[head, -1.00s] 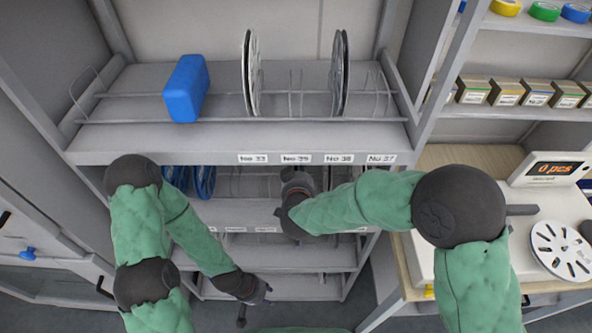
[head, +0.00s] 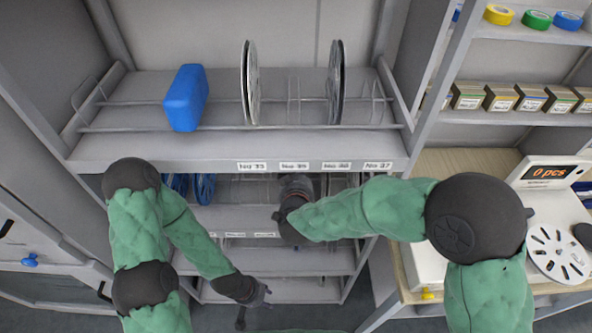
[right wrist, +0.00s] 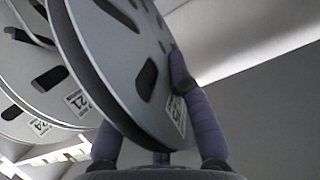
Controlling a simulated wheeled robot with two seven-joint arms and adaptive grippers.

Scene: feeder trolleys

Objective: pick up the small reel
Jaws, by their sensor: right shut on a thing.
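In the right wrist view my right gripper (right wrist: 150,112) has its two purple-grey fingers on either side of a grey slotted reel (right wrist: 118,62) and is shut on it. The reel stands tilted in that view and carries a white label. The left finger is partly hidden by the reel. In the head view the right wrist (head: 293,205) reaches into the shelf level under the label strip; its fingers and the held reel are hidden there. My left gripper (head: 256,306) hangs low in front of the lower shelves, empty, its fingers apart.
Another labelled reel (right wrist: 30,85) stands close left of the held one. On the upper shelf are a blue box (head: 186,98) and two upright reels (head: 250,84) (head: 335,84). Blue reels (head: 204,187) stand below. A scale (head: 548,225) with a white reel is at right.

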